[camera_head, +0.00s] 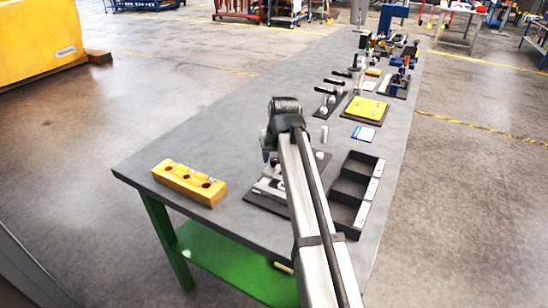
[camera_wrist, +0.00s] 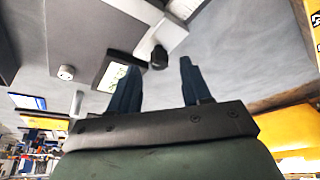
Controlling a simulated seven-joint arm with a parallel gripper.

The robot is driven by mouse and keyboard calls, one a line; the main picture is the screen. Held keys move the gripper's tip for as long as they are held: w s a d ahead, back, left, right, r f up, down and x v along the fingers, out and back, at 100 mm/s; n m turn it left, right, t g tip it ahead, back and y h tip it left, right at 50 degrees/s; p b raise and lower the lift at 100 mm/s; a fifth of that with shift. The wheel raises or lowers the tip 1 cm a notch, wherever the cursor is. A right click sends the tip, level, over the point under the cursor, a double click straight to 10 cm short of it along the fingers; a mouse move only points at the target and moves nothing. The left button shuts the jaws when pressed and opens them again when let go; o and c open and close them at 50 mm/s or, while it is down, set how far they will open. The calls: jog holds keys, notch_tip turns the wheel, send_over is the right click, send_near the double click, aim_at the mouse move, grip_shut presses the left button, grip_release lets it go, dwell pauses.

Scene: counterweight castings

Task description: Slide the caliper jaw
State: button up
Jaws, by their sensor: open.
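The caliper lies on a dark mat (camera_head: 256,199) on the grey bench; in the head view my arm covers much of it. In the wrist view I see the caliper's display housing (camera_wrist: 117,72), a black round knob (camera_wrist: 158,57) and part of its silver metal body (camera_wrist: 135,10). My gripper (camera_wrist: 158,66) is open, its two dark blue fingers apart. The knob shows between the fingertips in the picture; I cannot tell whether they touch it. The fingers are hidden in the head view.
A yellow block with holes (camera_head: 188,183) sits at the bench's near left. A black compartment tray (camera_head: 347,208) is to the right of the caliper. A blue-and-white card (camera_head: 363,134), yellow plate (camera_head: 366,108) and several tools lie farther back. The bench's left middle is clear.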

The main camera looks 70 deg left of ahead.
jog(key=shift+x, duration=1.05)
grip_shut()
